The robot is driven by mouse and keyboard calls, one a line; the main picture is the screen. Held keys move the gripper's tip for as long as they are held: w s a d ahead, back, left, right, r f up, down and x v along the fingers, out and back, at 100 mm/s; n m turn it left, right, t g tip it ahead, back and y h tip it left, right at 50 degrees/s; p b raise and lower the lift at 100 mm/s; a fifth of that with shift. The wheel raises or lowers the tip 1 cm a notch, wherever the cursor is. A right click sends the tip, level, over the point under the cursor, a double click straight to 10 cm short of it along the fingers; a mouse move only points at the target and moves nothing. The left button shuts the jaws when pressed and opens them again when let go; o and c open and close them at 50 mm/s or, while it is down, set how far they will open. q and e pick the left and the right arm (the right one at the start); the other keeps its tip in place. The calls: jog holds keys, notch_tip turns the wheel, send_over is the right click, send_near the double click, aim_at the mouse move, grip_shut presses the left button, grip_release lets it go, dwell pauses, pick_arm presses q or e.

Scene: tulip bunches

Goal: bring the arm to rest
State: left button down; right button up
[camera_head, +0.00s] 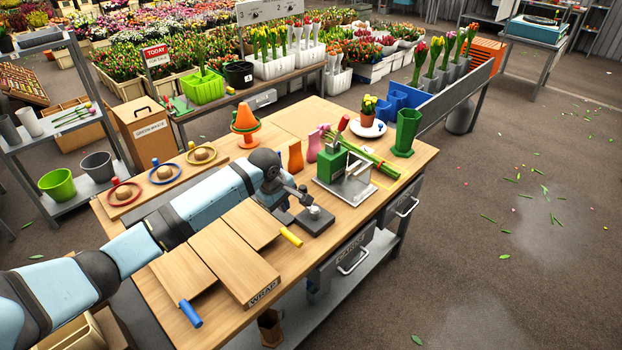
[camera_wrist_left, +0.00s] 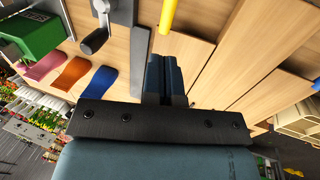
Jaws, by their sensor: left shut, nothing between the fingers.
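My left arm reaches in from the left over the wooden workbench (camera_head: 345,245). Its gripper (camera_head: 283,212) points down above the bench, between the wooden boards and a dark press with a lever (camera_head: 318,222). In the left wrist view the two dark fingers (camera_wrist_left: 165,78) are together with nothing between them. They are close to a board with a yellow handle (camera_wrist_left: 168,15); whether they touch anything is unclear. My right gripper is not in view.
Wooden boards (camera_head: 228,262) lie at the bench front, one with a blue handle (camera_head: 190,313). A green machine (camera_head: 333,165) with tulip stems stands right of the gripper. Ringed stands (camera_head: 163,173) line the back left. A green vase (camera_head: 407,130) stands at the far right.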

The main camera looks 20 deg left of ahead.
pick_arm(q)
jog(key=s+d+f+m+t+h, duration=0.35)
jog(key=s+d+f+m, duration=0.65)
jog(key=s+f, duration=0.4)
jog(key=s+d+r+m+t+y, duration=0.1)
jog(key=s+m+t, duration=0.3)
jog(key=s, duration=1.4)
jog(key=shift+s+d+r+m+t, duration=0.25)
jog(key=shift+s+d+m+t, duration=0.15)
jog(key=shift+m, duration=0.8)
